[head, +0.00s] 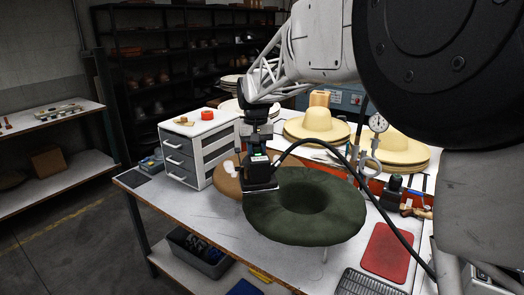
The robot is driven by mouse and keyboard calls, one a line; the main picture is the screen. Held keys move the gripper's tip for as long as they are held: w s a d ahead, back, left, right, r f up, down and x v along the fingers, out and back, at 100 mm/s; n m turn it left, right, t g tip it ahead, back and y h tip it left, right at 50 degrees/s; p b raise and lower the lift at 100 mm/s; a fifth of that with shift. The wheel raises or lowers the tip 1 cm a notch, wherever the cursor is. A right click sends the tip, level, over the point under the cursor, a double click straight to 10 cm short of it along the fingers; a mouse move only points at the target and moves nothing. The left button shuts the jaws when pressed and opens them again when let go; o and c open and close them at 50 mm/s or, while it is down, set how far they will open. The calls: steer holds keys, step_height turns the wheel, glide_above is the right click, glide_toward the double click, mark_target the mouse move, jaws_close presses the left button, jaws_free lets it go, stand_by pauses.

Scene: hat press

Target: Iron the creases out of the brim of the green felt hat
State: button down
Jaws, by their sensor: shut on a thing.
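The green felt hat (310,233) is raised above the middle of the workbench, with a dark hollow at its centre facing up. Its wide brim has a wavy edge; fine creases are too small to make out. My gripper (259,139) points down and is shut on a dark iron (262,176), with a black cable arching from it to the right. The iron's flat base overlaps the back left part of the brim. I cannot tell whether it touches the felt. The iron hides a bit of the brim's left edge.
A brown hat (228,186) lies behind the green one. A drawer cabinet (193,163) stands at back left. Straw hats (318,124) and a dial gauge (378,123) are behind. A red pad (387,252) lies at right. The black cable (345,160) crosses over the bench. The bench's front left is clear.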

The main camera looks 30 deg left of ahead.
mark_target(258, 179)
stand_by(0.4)
steer(key=shift+f, duration=3.8)
steer(key=shift+s+d+f, duration=0.1)
steer(key=shift+s+d, duration=1.45)
steer(key=shift+s, duration=0.2)
steer(key=shift+s+d, duration=1.1)
steer(key=shift+d, duration=0.75)
steer(key=shift+w+a, duration=0.4)
steer(key=shift+a, duration=0.25)
steer(key=shift+w+a, duration=0.4)
steer(key=shift+a, duration=0.3)
steer(key=shift+w+a, duration=0.4)
steer(key=shift+a, duration=0.25)
steer(key=shift+w+a, duration=1.4)
steer(key=shift+w, duration=0.25)
steer(key=shift+s+d, duration=1.45)
steer(key=shift+s, duration=0.2)
steer(key=shift+s+d, duration=1.25)
steer(key=shift+d, duration=0.75)
step_height(258, 179, up, 8)
